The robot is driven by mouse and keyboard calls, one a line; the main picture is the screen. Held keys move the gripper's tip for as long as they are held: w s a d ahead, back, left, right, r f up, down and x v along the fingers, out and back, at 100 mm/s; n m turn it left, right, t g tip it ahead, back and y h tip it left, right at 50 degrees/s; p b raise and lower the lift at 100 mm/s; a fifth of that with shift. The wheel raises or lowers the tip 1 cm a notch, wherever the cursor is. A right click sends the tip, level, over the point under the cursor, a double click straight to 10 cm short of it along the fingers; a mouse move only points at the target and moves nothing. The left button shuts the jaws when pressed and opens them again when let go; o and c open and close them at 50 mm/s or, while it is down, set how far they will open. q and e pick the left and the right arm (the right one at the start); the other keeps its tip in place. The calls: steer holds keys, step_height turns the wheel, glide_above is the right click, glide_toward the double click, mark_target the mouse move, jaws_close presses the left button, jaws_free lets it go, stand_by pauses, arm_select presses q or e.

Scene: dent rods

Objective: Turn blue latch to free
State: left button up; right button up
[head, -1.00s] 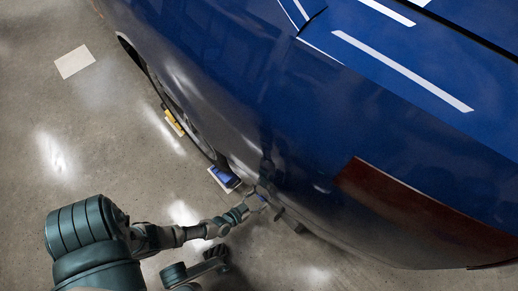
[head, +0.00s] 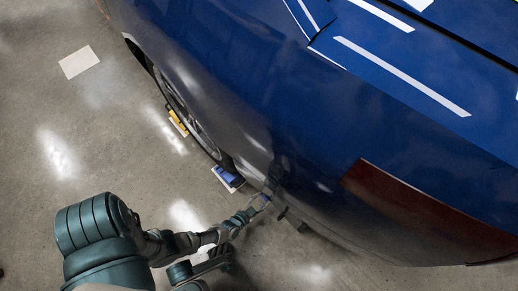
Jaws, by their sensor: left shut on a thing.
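My left arm comes in from the lower left, and its left gripper (head: 262,203) is at the lower edge of the blue car body, behind the wheel. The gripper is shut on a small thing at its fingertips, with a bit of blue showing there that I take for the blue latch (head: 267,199). The latch is mostly hidden by the fingers and very small, so its angle cannot be told. My right gripper is not in view.
The blue car body (head: 270,95) with white stripes fills the upper right. A blue block (head: 228,176) and a yellow block (head: 177,122) lie on the floor by the wheel. A pale sheet (head: 79,62) lies at the upper left.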

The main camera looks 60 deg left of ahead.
arm_select(q)
steer(key=shift+d+f+m+y, duration=0.1)
steer(key=shift+d+m+y, duration=0.05)
steer(key=shift+m+y, duration=0.45)
steer(key=shift+d+f+m+y, duration=0.15)
steer(key=shift+m+y, duration=0.25)
steer(key=shift+m, duration=0.3)
steer(key=shift+r, duration=0.1)
steer(key=o, duration=1.1)
steer(key=shift+o, duration=0.2)
steer(key=shift+a+r, duration=0.1)
